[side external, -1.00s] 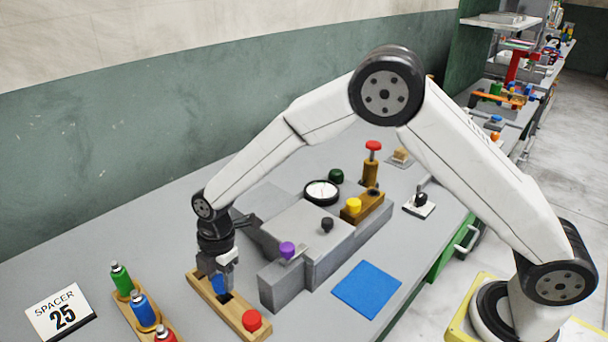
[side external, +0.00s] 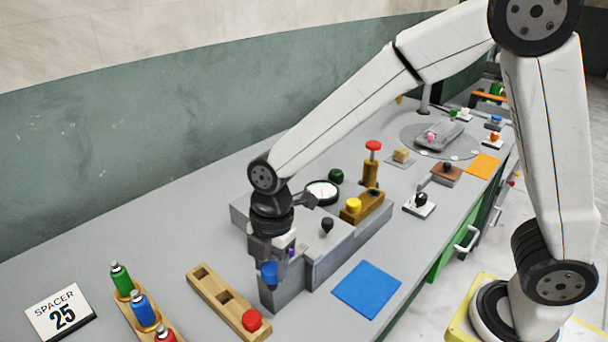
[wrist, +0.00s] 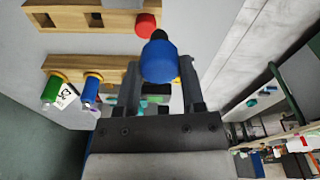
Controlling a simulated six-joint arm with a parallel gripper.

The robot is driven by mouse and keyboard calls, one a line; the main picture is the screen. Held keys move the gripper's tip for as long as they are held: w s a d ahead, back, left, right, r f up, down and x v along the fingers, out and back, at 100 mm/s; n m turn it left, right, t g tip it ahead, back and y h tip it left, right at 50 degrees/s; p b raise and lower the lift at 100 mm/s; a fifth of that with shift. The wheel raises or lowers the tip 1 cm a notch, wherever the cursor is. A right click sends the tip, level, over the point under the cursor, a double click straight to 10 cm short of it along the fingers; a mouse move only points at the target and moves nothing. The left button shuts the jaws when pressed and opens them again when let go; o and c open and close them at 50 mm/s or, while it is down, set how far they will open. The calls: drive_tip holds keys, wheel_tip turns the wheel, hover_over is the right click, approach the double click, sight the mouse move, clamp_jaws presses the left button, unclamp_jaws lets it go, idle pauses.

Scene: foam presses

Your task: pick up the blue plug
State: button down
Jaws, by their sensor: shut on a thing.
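The blue plug (side external: 269,272) is held in my gripper (side external: 268,258), which is shut on it. The plug is in the air in front of the left end of the grey block fixture (side external: 325,262). In the wrist view the blue plug (wrist: 159,62) sits between the two fingers of my gripper (wrist: 160,80), with a dark tip at its far end. The wooden holder (side external: 212,285) has empty square sockets and a red plug (side external: 251,320) at its near end. The red plug also shows in the wrist view (wrist: 146,25).
A blue mat (side external: 367,289) lies right of the fixture. A purple knob (side external: 291,252) is partly hidden behind my gripper. A wooden rack with green, blue and red bottles (side external: 143,308) stands at the front left by the SPACER 25 sign (side external: 61,312).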

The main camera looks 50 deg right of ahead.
drive_tip(key=shift+s+d+r, duration=0.2)
drive_tip(key=shift+s+r, duration=0.05)
drive_tip(key=shift+s, duration=0.3)
drive_tip(key=shift+s+d+r, duration=0.2)
drive_tip(key=shift+s+r, duration=0.05)
drive_tip(key=shift+s, duration=0.25)
drive_tip(key=shift+r, duration=0.1)
